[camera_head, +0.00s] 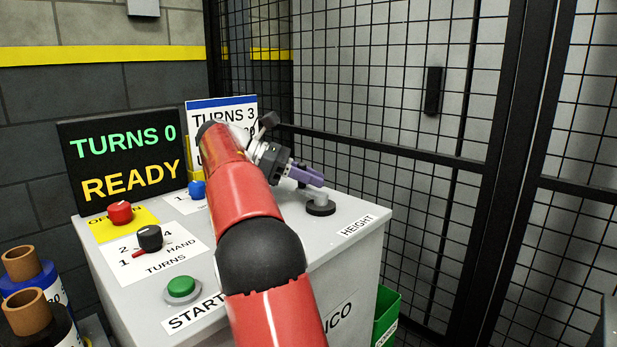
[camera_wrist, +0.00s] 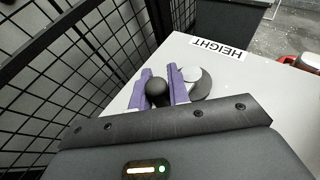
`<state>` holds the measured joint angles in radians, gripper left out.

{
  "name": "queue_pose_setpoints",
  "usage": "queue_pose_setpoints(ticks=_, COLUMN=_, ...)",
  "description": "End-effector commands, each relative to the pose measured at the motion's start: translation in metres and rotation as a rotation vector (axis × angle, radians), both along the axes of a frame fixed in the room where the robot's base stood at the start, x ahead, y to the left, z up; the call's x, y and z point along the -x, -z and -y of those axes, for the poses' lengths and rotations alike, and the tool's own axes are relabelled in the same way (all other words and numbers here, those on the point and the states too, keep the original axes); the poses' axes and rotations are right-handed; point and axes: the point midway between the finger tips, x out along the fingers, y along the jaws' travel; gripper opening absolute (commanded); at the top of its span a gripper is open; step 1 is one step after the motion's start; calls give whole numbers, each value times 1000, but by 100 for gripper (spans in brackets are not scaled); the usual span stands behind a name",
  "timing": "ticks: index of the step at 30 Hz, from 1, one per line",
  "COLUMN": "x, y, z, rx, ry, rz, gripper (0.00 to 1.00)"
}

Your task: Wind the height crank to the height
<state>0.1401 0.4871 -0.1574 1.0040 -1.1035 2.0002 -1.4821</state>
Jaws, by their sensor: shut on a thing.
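The height crank (camera_head: 321,207) stands on the grey console top, beside the HEIGHT label (camera_head: 357,225). It has a dark round base and a grey hub; the hub and base also show in the wrist view (camera_wrist: 199,82). My gripper (camera_head: 310,177) is at the crank, its purple fingers angled down. In the wrist view my gripper (camera_wrist: 163,80) is shut on the crank's black knob (camera_wrist: 157,92), with one finger on each side. The display (camera_head: 122,157) reads TURNS 0 and READY.
A card (camera_head: 222,106) reading TURNS 3 is partly hidden by my arm. The console (camera_head: 345,255) bears a red button (camera_head: 120,212), a black turns selector (camera_head: 149,238), a blue knob (camera_head: 197,189) and a green start button (camera_head: 181,288). Black mesh fencing (camera_head: 420,150) stands close behind.

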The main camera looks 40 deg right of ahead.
Motion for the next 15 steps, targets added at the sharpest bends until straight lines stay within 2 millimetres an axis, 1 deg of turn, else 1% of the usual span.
queue_pose_setpoints(ticks=11, x=0, y=-2, z=1, rx=4, ry=2, rz=3, gripper=0)
queue_pose_setpoints(ticks=12, x=0, y=-2, z=1, rx=3, ry=2, rz=2, gripper=20)
queue_pose_setpoints(ticks=15, x=0, y=-1, z=1, rx=3, ry=2, rz=2, gripper=33)
